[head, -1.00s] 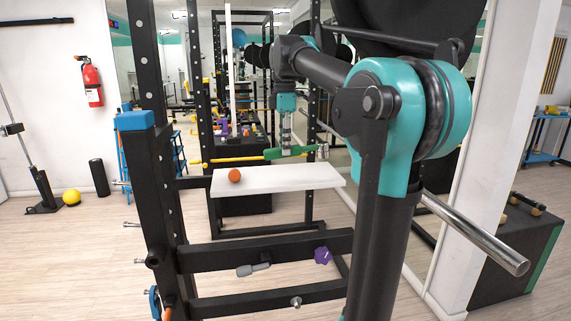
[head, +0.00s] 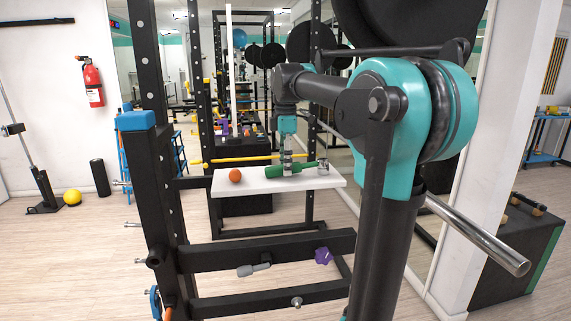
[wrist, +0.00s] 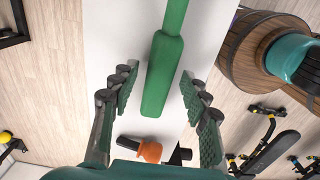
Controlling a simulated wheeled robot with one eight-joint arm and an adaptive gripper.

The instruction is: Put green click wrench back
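The green click wrench (head: 290,171) lies along the white board (head: 330,182), with its silver head at the right end. In the wrist view its green handle (wrist: 163,75) runs between my fingers, with a gap on both sides. My gripper (head: 287,165) points down at the wrench. In the wrist view my gripper (wrist: 158,92) is open around the handle, not closed on it. The far end of the wrench is out of the wrist view.
An orange round thing (head: 235,175) sits on the board left of the wrench; an orange piece with a dark stem (wrist: 149,151) shows in the wrist view. A black rack post (head: 160,190) and crossbars stand nearer. A purple dumbbell (head: 323,256) and grey tool (head: 253,269) are lower.

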